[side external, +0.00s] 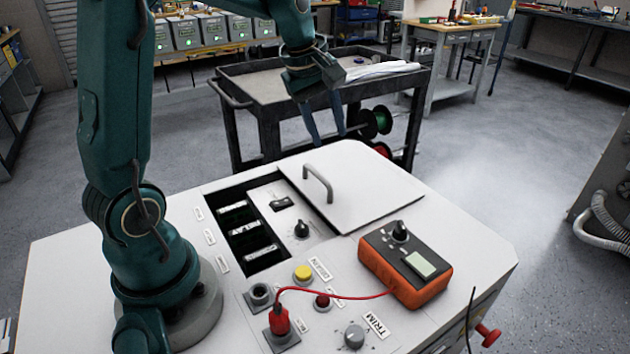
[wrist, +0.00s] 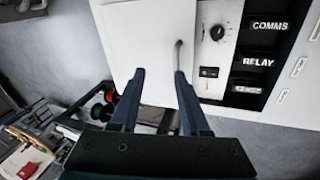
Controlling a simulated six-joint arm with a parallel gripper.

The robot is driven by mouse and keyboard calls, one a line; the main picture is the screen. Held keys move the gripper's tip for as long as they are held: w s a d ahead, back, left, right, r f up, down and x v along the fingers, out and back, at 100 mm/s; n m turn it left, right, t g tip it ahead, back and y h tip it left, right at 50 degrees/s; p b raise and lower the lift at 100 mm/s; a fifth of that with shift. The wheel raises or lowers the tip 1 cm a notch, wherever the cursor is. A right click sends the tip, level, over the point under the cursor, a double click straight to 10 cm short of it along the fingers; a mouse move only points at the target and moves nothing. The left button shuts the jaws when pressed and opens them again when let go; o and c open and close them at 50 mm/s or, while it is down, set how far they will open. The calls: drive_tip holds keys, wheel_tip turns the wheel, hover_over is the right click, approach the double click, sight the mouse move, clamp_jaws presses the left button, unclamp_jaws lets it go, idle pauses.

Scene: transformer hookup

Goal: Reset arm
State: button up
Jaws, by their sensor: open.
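My gripper (side external: 328,138) is open and empty, raised above the far edge of the white cabinet (side external: 60,262). Its fingers also show in the wrist view (wrist: 160,73), pointing toward the white lid (wrist: 133,32). The lid (side external: 375,190) lies on the cabinet top, to the right of the open recess. Its grey handle (side external: 318,183) stands apart from the fingers in the side view. Labelled modules sit in the recess, including COMMS (wrist: 270,27) and RELAY (wrist: 265,62).
An orange meter (side external: 425,288) sits at front right, with a red lead running to a red plug (side external: 279,319). Yellow and red buttons (side external: 303,272), a black knob (side external: 302,229) and a TRIM dial (side external: 354,336) stand on the top. A dark cart (side external: 265,85) with spools stands behind.

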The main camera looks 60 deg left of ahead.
drive_tip(key=s+d+r+m+t, duration=0.2)
drive_tip(key=s+d+r+m, duration=0.2)
drive_tip(key=s+d+m, duration=0.7)
drive_tip(key=s+f+m, duration=0.3)
drive_tip(key=s+m, duration=0.2)
drive_tip(key=shift+s+d+f, duration=0.15)
drive_tip(key=shift+d+f, duration=0.05)
drive_tip(key=shift+d, duration=0.05)
idle(0.6)
